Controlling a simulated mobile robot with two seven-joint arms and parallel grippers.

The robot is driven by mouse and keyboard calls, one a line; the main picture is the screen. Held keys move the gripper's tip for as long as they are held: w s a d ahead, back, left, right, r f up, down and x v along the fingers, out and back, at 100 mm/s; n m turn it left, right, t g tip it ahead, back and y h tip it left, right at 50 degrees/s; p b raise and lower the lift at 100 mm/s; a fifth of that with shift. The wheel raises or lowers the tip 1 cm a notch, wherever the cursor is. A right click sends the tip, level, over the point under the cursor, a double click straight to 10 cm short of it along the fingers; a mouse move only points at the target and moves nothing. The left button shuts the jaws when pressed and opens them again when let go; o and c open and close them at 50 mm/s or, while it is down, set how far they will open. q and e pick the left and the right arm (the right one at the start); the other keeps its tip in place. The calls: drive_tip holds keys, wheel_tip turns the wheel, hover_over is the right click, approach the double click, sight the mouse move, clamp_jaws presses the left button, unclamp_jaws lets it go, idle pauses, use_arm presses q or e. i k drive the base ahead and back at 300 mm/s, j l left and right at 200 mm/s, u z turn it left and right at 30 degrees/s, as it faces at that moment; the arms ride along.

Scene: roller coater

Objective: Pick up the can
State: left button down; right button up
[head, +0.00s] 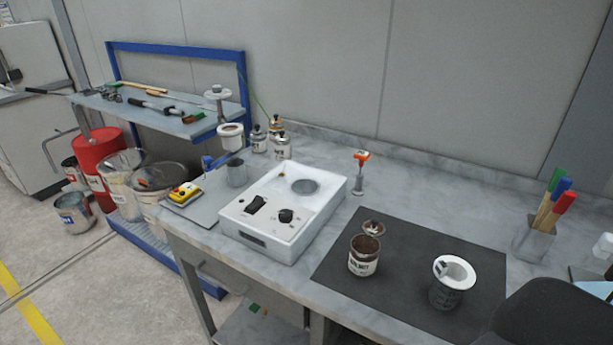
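A small open can (363,259) with a white label and brown contents stands upright on a dark mat (405,306). Its lid (374,228), stained brown, lies or leans just behind its rim; I cannot tell if they touch. A dark cup with a white top (446,284) stands to its right on the same mat. Neither of my grippers shows in the head view.
A white device (280,212) with black knobs stands left of the mat. A small orange-topped tool (360,173) stands behind. A holder with colored-handled brushes (535,241) is at the right. A dark rounded shape (565,315) covers the bottom right corner.

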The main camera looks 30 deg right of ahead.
sight(365, 248)
drive_tip(key=z, duration=1.3)
